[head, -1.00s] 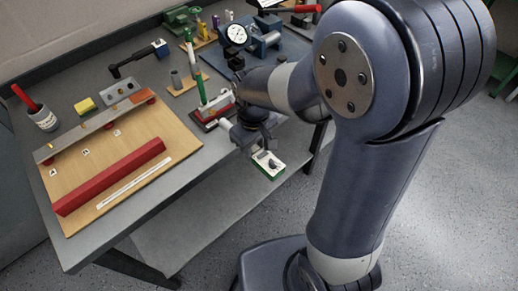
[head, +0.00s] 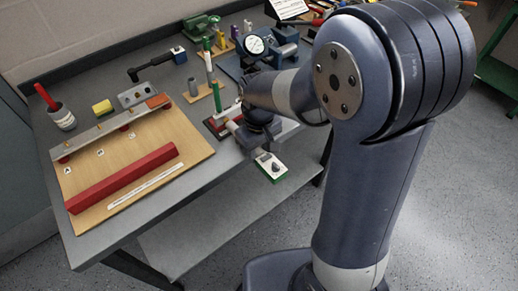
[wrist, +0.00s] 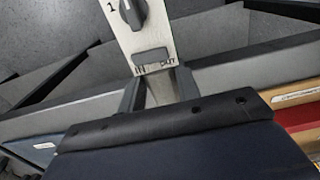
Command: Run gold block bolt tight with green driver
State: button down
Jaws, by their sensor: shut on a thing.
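My gripper (head: 262,150) is shut on a white box with a dark knob (head: 271,170) and a green edge. It holds the box just off the bench's front edge. In the wrist view, the box (wrist: 148,48) shows its knob and small lettering between my fingers (wrist: 160,92). A slim upright green-and-white thing (head: 207,46), perhaps the green driver, stands behind my gripper; I cannot tell for sure. An orange-brown block (head: 158,101) sits at the right end of a metal bar on the wooden board, perhaps the gold block. Its bolt is too small to make out.
The wooden board (head: 190,160) carries a metal bar (head: 105,130) and a long red bar (head: 122,180). Open floor lies right of the bench.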

jog(key=shift+w+a+r+p, duration=0.1)
jog(key=shift+w+a+p, duration=0.1)
jog(key=shift+w+a, duration=0.3)
jog(key=shift+w+a+p, duration=0.15)
jog(key=shift+w+a, duration=0.1)
jog(key=shift+w, duration=0.4)
dwell(3.1)
jog(key=shift+s, duration=0.1)
jog(key=shift+s+d, duration=0.65)
jog(key=shift+s, duration=0.25)
jog(key=shift+s+d, duration=0.6)
jog(key=shift+s, duration=0.25)
